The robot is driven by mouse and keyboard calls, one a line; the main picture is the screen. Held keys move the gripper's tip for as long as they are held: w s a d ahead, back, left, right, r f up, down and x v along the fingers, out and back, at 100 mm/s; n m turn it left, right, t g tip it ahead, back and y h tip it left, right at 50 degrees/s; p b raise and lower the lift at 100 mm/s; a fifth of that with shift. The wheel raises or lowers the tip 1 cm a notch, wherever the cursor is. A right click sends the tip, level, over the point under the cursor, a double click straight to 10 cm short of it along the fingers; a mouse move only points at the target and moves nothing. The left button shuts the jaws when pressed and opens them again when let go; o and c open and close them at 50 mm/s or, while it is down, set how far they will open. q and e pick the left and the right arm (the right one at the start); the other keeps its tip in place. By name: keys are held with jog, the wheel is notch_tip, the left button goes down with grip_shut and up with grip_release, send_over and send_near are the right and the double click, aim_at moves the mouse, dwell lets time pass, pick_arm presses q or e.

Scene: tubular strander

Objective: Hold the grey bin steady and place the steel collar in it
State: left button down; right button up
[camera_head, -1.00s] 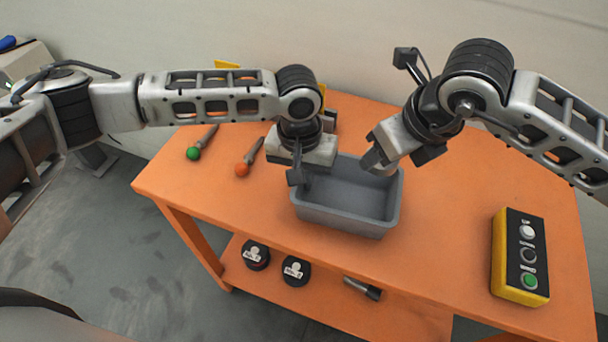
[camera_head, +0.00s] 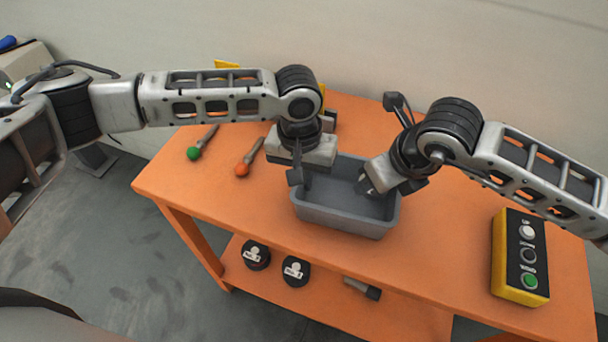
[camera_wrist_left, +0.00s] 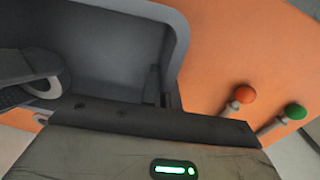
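The grey bin (camera_head: 345,222) stands upright on the orange table, and its inside and rim also show in the left wrist view (camera_wrist_left: 182,40). My left gripper (camera_head: 300,178) is at the bin's left wall, with one finger inside and one outside, shut on that wall. My right gripper (camera_head: 366,187) is low over the right part of the bin. In the left wrist view a pale, curved metal piece, which looks like the steel collar (camera_wrist_left: 50,90), shows at the right gripper's dark finger. The rest of the collar is hidden.
A green-knobbed handle (camera_head: 194,153) and an orange-knobbed handle (camera_head: 242,170) lie left of the bin. A yellow and black button box (camera_head: 519,257) is at the right. Two dark round pieces (camera_head: 296,271) and a cylinder (camera_head: 363,288) are on the lower shelf.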

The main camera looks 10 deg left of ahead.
jog(key=shift+f, duration=0.35)
jog(key=o, duration=1.1)
jog(key=shift+o, duration=0.4)
jog(key=shift+w+d, duration=0.1)
jog(key=shift+d, duration=0.05)
jog(key=v, duration=1.2)
jog(key=shift+a, duration=0.3)
